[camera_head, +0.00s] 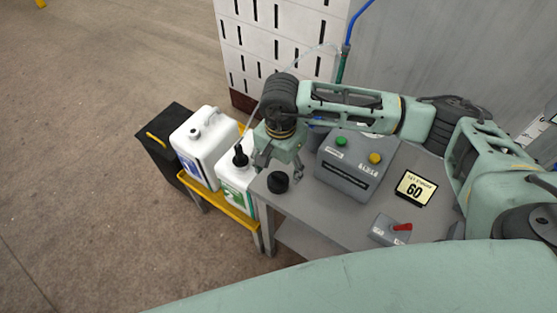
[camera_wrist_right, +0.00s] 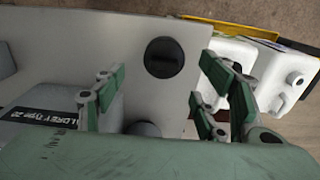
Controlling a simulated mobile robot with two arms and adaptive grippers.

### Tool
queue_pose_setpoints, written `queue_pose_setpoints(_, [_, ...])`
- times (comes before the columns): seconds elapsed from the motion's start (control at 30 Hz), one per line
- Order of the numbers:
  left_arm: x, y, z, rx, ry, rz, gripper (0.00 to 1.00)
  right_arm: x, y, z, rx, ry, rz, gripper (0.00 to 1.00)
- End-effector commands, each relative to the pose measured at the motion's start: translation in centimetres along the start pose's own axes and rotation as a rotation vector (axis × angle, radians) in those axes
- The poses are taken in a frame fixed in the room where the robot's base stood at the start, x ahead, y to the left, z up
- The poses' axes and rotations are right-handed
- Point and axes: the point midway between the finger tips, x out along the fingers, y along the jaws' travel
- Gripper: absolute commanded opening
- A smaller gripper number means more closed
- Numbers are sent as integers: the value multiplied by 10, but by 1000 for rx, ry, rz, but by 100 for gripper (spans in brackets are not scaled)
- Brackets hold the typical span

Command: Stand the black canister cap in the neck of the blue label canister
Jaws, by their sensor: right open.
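The black canister cap (camera_head: 278,182) sits on the grey table near its left corner; the right wrist view shows it from above as a dark disc with a bar across it (camera_wrist_right: 163,57). The blue label canister (camera_head: 201,138) is white, with an open neck on top, and stands left of the table; its white body also shows at the right of the wrist view (camera_wrist_right: 291,88). My right gripper (camera_head: 281,165) is open and empty above the table, just behind the cap. Its fingers in the wrist view (camera_wrist_right: 155,98) are spread wide. My left gripper is out of view.
A green label canister (camera_head: 233,176) with a black fitting and thin tube stands between the blue label canister and the table, on a yellow-edged stand (camera_head: 221,206). A grey button box (camera_head: 352,170), a 60 sign (camera_head: 415,189) and a red-lever box (camera_head: 391,230) occupy the table.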

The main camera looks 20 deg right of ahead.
Motion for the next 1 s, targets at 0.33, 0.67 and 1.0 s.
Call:
queue_pose_setpoints(0.33, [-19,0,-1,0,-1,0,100,49,1,2,1,-5,2,65])
queue_pose_setpoints(0.67, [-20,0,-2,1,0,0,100,60,0,2,-1,-4,-1,65])
queue_pose_setpoints(1.0, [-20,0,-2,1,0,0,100,60,0,2,0,-4,-2,43])
